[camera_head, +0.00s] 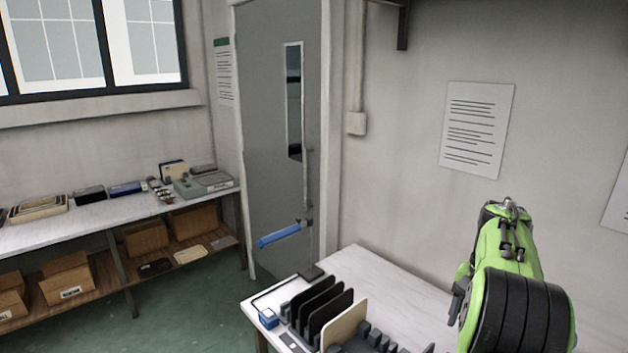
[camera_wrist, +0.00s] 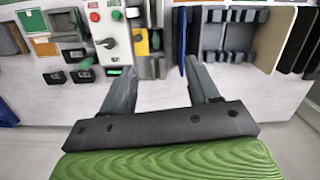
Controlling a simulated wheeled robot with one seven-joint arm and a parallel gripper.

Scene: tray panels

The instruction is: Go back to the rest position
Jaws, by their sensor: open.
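My gripper (camera_wrist: 160,78) is open in the wrist view, its two grey fingers spread apart with nothing between them. They are over the white table (camera_wrist: 150,108), in front of a row of fixtures. In the head view my green and black arm is raised over the right side of the table (camera_head: 385,262); the fingers are mostly hidden there.
A rack on the table holds several black panels (camera_head: 322,308) and a beige panel (camera_head: 343,322); the beige panel (camera_wrist: 273,40) and a blue panel (camera_wrist: 180,42) show in the wrist view. Buttons and switches (camera_wrist: 108,42) are left. A door (camera_head: 268,130) and side bench (camera_head: 95,225) stand behind.

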